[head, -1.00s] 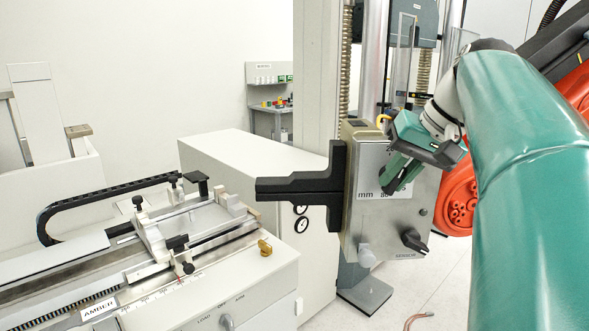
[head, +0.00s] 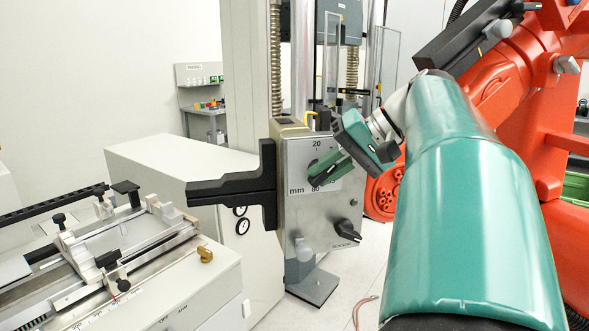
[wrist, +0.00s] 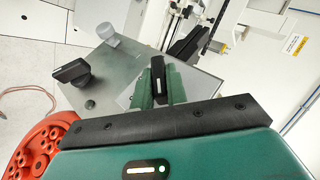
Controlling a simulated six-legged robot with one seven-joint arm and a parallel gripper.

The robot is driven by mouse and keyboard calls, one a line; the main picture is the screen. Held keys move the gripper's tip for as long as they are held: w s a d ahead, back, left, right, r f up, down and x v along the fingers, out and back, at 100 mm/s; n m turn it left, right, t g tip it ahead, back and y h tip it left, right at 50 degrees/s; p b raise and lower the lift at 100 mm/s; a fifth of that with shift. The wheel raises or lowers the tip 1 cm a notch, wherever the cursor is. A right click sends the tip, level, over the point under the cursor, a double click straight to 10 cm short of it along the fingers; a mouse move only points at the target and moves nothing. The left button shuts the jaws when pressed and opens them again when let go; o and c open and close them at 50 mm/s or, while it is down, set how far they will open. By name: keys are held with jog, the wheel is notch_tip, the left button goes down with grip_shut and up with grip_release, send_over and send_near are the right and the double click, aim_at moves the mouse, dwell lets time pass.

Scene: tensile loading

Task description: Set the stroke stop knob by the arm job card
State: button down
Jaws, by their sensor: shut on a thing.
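The stroke stop knob, a black bar-shaped knob (wrist: 157,76), stands on the front of a grey metal box (head: 328,210). In the wrist view it sits between my two green fingers. My gripper (head: 315,176) is shut on it, its fingers slanting down to the left in the head view and hiding most of the knob. The scale plate (head: 328,153) behind shows "20" at the top and "mm" and "80" at the bottom; the fingers cover its middle. Where the knob points on the scale cannot be read. I cannot make out a job card.
A second black knob (head: 347,231) is lower on the box, with a pale knob (head: 304,249) at its lower left. A black bracket (head: 240,187) juts left from the box. A bench with a slide and clamps (head: 115,245) stands at left.

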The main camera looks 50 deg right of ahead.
jog(key=shift+w+d+r, duration=0.15)
jog(key=c, duration=1.4)
grip_release()
